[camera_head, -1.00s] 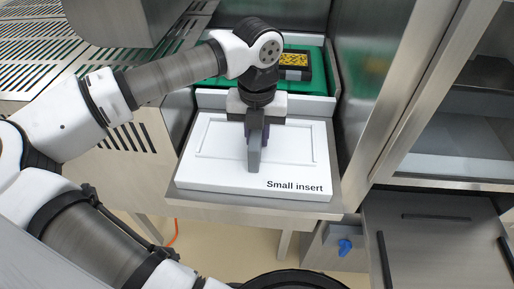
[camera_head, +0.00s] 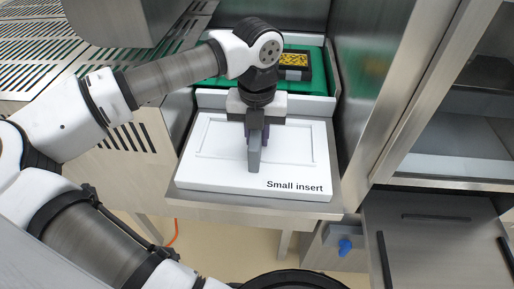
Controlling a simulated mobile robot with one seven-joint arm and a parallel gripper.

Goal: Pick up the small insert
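The small insert (camera_head: 222,178) is a flat white block with a recessed rectangle on top and the words "Small insert" near its front right corner. It lies flat on a steel shelf. My gripper (camera_head: 255,165) points down over the middle of the insert. Its fingers hide part of the recess. I cannot tell whether the fingertips touch the insert. One finger stands in front of the other from this view, so the gap between them does not show.
The steel shelf (camera_head: 250,205) shows a narrow rim around the insert. Behind is a green surface (camera_head: 322,84) with a black tray of yellow food (camera_head: 294,60). A steel cabinet frame (camera_head: 425,90) stands close on the right. Slotted steel panels (camera_head: 40,50) lie left.

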